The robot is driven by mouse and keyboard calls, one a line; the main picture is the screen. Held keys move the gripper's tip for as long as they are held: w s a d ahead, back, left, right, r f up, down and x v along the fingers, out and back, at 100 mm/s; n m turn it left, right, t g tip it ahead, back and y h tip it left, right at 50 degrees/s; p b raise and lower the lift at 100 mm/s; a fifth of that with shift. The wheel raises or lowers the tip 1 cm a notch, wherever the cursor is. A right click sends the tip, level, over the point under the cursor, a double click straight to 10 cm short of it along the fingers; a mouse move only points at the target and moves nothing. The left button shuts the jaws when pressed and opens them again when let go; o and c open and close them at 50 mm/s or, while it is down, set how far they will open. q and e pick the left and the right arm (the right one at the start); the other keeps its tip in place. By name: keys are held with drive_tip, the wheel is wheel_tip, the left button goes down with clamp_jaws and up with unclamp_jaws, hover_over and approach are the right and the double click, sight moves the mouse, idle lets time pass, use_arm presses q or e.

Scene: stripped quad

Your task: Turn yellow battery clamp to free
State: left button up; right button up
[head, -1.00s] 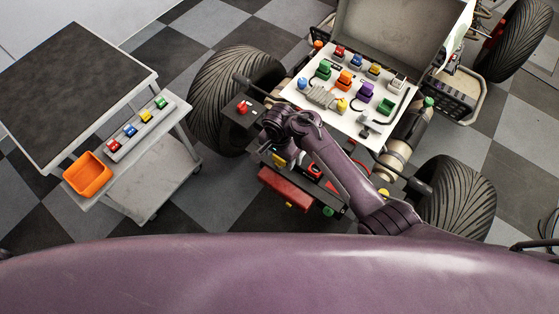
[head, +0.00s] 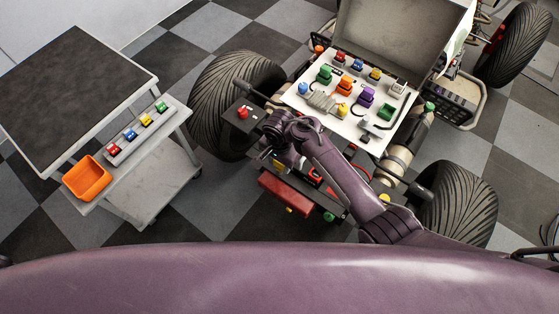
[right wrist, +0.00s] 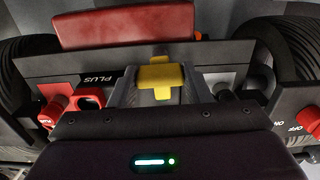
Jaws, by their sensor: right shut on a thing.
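The yellow battery clamp (right wrist: 160,76) shows in the right wrist view as a T-shaped handle, with a wide crossbar and a short stem. My right gripper (right wrist: 158,92) is shut on it, with one grey finger on either side. In the head view my right gripper (head: 283,163) is low at the front of the stripped quad, mostly hidden by its own wrist. My left gripper is not in view.
In the wrist view, a red terminal clamp (right wrist: 60,103) by a PLUS label is left, black parts (right wrist: 240,88) and a red OFF/ON knob (right wrist: 308,119) right. A red box (head: 286,194) is close by. A white panel (head: 337,122) holds several coloured parts. A trolley (head: 152,190) stands left.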

drive_tip(key=n+p, duration=0.2)
drive_tip(key=n, duration=0.1)
drive_tip(key=shift+r, duration=0.1)
drive_tip(key=n+p, duration=0.1)
drive_tip(key=n, duration=0.3)
drive_tip(key=shift+n+p, duration=0.3)
drive_tip(key=shift+p, duration=0.05)
drive_tip(key=n, duration=0.4)
drive_tip(key=shift+n+p, duration=0.3)
drive_tip(key=shift+p, duration=0.1)
drive_tip(key=n, duration=0.5)
drive_tip(key=shift+f, duration=0.2)
drive_tip(key=shift+s+n, duration=0.1)
drive_tip(key=shift+n, duration=0.3)
drive_tip(key=o, duration=1)
drive_tip(key=shift+r, duration=0.1)
